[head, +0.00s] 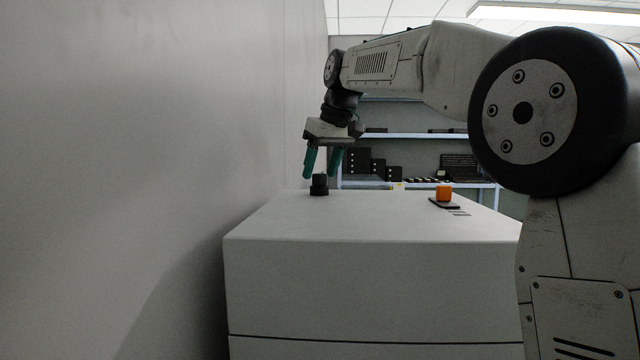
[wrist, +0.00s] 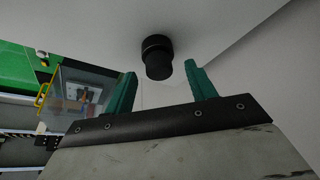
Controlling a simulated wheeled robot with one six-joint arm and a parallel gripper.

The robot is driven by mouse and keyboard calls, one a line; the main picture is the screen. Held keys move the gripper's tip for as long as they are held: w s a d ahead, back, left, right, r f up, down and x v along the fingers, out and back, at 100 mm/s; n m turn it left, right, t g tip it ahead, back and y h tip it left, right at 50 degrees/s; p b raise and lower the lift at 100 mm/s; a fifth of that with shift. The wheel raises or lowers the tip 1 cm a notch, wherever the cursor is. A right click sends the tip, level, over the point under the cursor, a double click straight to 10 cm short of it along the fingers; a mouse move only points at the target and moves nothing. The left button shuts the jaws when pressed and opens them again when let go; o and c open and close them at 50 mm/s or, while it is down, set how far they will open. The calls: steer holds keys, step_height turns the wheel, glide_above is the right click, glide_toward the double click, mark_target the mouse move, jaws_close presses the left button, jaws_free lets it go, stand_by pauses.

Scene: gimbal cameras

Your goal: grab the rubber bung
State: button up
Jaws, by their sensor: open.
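The rubber bung (head: 319,186) is a small black stepped cylinder. It stands upright on the white cabinet top, near its far left side. My gripper (head: 322,173) hangs just above it, with its two green fingers apart and pointing down. In the wrist view the bung (wrist: 157,58) shows beyond the open fingertips (wrist: 160,70), roughly midway between them. Nothing is held, and the bung appears clear of both fingers.
The white cabinet (head: 370,285) stands close to a grey wall (head: 150,150) on the left. An orange block (head: 443,193) sits on a dark flat piece (head: 445,204) at the right of the top. Shelves (head: 420,135) stand behind. The front of the top is clear.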

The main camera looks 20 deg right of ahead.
steer(key=shift+w+a+f, duration=0.1)
steer(key=shift+w+f, duration=0.05)
steer(key=shift+f, duration=0.35)
steer(key=c, duration=1.1)
steer(key=shift+o, duration=0.2)
